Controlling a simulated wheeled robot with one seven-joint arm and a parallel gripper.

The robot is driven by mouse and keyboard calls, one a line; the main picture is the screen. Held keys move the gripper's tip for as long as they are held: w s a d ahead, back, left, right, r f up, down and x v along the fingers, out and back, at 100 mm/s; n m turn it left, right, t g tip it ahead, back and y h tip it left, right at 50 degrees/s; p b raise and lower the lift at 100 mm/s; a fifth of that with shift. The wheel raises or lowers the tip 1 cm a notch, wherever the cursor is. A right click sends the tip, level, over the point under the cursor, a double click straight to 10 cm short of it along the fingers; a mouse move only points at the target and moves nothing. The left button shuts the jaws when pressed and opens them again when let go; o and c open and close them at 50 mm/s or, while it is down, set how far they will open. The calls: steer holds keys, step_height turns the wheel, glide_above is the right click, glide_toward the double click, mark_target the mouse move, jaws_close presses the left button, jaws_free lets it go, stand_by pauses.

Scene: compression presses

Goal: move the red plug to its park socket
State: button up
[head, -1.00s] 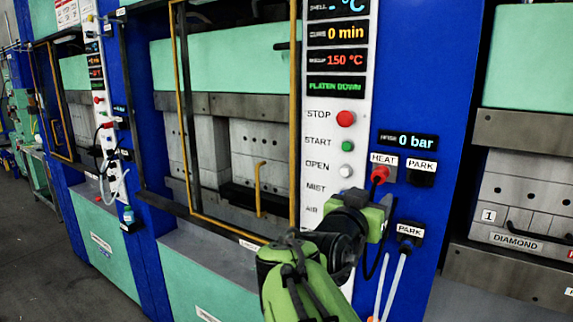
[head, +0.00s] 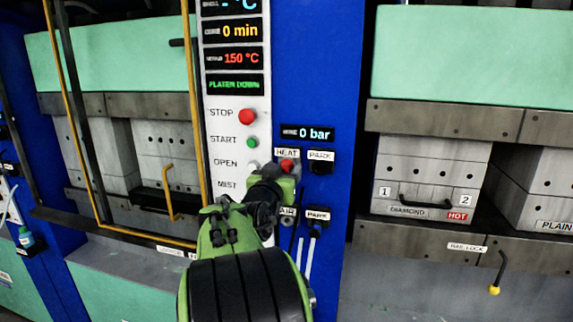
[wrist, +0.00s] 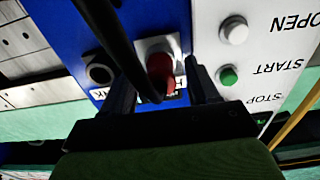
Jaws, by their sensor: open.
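The red plug (head: 286,165) sits in the socket labelled HEAT on the blue panel. In the wrist view, which looks upside down, the red plug (wrist: 160,74) stands between the two dark fingers, with a black cable hanging across it. The park socket (head: 320,166) is the black one labelled PARK, just right of the plug in the head view. It shows as an empty round hole (wrist: 100,73) left of the plug in the wrist view. My gripper (wrist: 162,88) is open, a finger on each side of the plug; contact cannot be told.
Red STOP (head: 247,116) and green START (head: 252,142) buttons are on the white strip to the left. Below are an AIR fitting (head: 288,214) and a second PARK socket (head: 316,216) with hoses. A yellow-framed guard (head: 75,120) stands left; another press (head: 430,180) stands right.

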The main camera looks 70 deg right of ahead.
steer(key=c, duration=1.1)
steer(key=shift+a, duration=0.1)
steer(key=shift+a, duration=0.1)
steer(key=shift+s+a+b, duration=0.1)
steer(key=shift+a+b, duration=0.55)
steer(key=shift+a, duration=0.1)
steer(key=shift+a, duration=0.1)
steer(key=shift+s+a+b, duration=0.15)
steer(key=shift+a+b, duration=0.2)
steer(key=shift+a, duration=0.1)
